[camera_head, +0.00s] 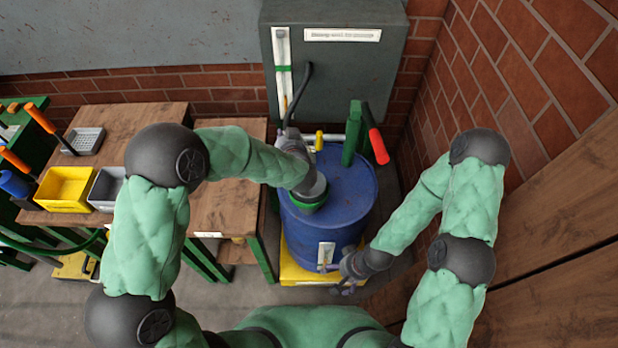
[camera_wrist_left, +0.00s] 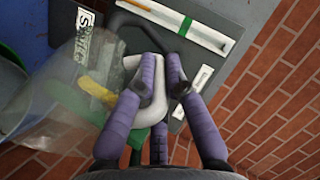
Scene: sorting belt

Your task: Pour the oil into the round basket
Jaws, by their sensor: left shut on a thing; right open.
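A round, green-rimmed basket (camera_head: 308,207) sits on the lid of the blue drum (camera_head: 345,195), partly covered by my left forearm. Its green edge seems to show at the left of the left wrist view (camera_wrist_left: 12,58). My left gripper (camera_head: 290,138) is above the back left of the drum. In the left wrist view its fingers (camera_wrist_left: 160,68) are shut on the pale handle of a clear jug (camera_wrist_left: 60,110). The jug seems tilted; I cannot make out the oil in it. My right gripper (camera_head: 347,277) is open and empty, low at the drum's front.
A green bracket with a red handle (camera_head: 377,146) stands at the drum's back right. A grey cabinet (camera_head: 335,70) with a dark hose hangs behind it. A wooden table (camera_head: 225,207) and a yellow bin (camera_head: 65,187) are to the left. Brick walls close off the back and right.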

